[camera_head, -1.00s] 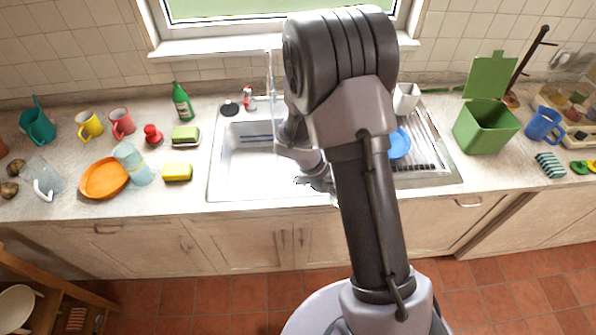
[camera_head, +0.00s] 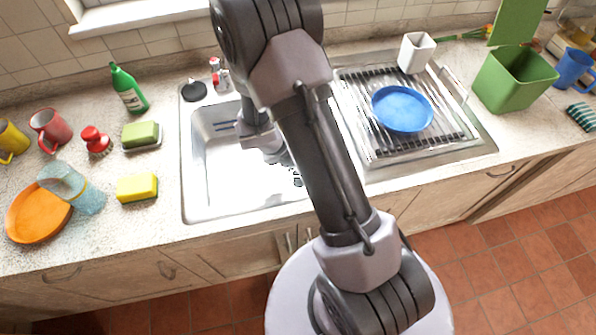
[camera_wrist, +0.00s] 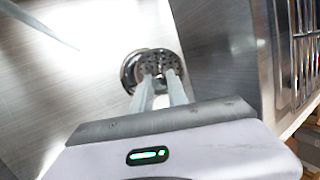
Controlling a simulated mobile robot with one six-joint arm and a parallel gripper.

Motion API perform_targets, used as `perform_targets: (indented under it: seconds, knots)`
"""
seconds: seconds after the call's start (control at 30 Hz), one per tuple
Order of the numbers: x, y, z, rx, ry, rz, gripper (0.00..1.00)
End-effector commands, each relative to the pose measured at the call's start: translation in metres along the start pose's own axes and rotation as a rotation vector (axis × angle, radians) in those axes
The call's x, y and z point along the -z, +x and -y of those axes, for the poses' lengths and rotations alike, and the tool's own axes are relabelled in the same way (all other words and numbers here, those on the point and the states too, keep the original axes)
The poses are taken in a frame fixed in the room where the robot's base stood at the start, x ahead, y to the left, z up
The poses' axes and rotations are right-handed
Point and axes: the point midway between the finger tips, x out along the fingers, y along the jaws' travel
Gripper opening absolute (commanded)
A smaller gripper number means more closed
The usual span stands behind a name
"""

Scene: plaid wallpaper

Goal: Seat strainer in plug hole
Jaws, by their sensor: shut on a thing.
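The strainer (camera_wrist: 160,62), a round perforated metal disc, is at the fingertips of my gripper (camera_wrist: 161,82) in the wrist view. The two pale fingers are shut on it. The plug hole (camera_wrist: 128,70) shows as a dark ring with a shiny rim in the sink floor, mostly behind the strainer. The strainer overlaps it and lies off to its right in this view; I cannot tell the height between them. In the head view my arm covers part of the sink (camera_head: 215,200), and the fingertips and plug hole are not clear there.
The sink wall (camera_wrist: 215,50) rises close on the right in the wrist view. The draining rack (camera_head: 365,135) holds a blue plate (camera_head: 402,108) and white cup (camera_head: 416,52). A yellow sponge (camera_head: 137,187) and green bottle (camera_head: 128,90) stand left of the sink.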

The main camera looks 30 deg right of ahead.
Motion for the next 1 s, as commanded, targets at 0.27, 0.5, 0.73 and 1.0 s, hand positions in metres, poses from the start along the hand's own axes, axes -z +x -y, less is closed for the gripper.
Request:
perform_targets:
  seconds: [0.27,0.5,0.73,1.0]
  knots:
    - [0.012,0.047,-0.022,0.001,0.0,0.0,0.0]
    - [0.011,0.045,-0.021,0.0,0.001,0.001,0.0]
    - [0.011,0.046,-0.022,0.0,0.001,0.001,0.41]
    - [0.011,0.043,-0.021,0.0,0.001,0.001,0.41]
